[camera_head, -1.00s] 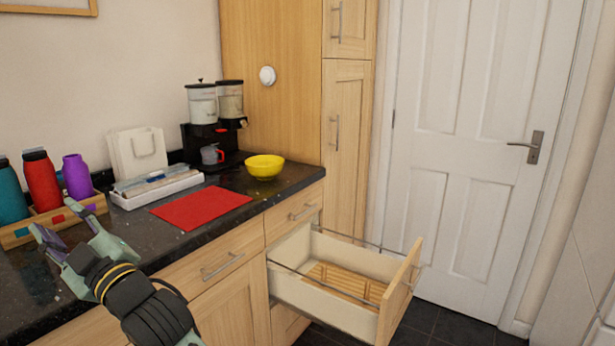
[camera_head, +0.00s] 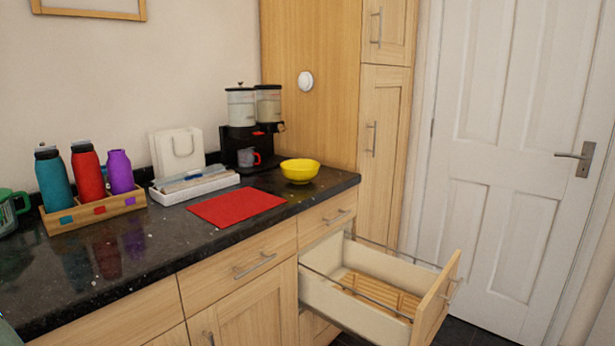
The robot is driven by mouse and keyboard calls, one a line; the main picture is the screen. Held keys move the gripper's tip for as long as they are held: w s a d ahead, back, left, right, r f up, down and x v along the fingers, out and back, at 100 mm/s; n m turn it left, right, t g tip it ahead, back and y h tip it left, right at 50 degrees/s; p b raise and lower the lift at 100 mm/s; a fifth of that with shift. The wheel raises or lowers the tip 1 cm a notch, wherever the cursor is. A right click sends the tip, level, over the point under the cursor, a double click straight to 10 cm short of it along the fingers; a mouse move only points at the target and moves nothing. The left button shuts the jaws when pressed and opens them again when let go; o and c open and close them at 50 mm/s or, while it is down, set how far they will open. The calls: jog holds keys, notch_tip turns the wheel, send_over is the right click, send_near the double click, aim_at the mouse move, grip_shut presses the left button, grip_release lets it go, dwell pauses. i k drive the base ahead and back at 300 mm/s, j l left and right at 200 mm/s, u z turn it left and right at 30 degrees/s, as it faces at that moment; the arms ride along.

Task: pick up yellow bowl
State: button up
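My gripper is not in view now. A small greenish shape at the bottom left corner may be part of my arm, but I cannot tell.
A red mat (camera_head: 237,206) lies in front of the bowl. The coffee machine (camera_head: 240,143), a white tray (camera_head: 195,188) and a bottle rack (camera_head: 97,213) stand along the back. An open drawer (camera_head: 375,290) sticks out below the bowl's end. The front left counter is clear.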

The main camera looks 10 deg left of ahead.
aim_at(300, 173)
jog(key=i+j, duration=0.2)
jog(key=i, duration=0.3)
jog(key=i+j, duration=0.2)
jog(key=i, duration=0.3)
jog(key=i+j, duration=0.25)
jog(key=i, duration=0.25)
jog(key=u, duration=0.05)
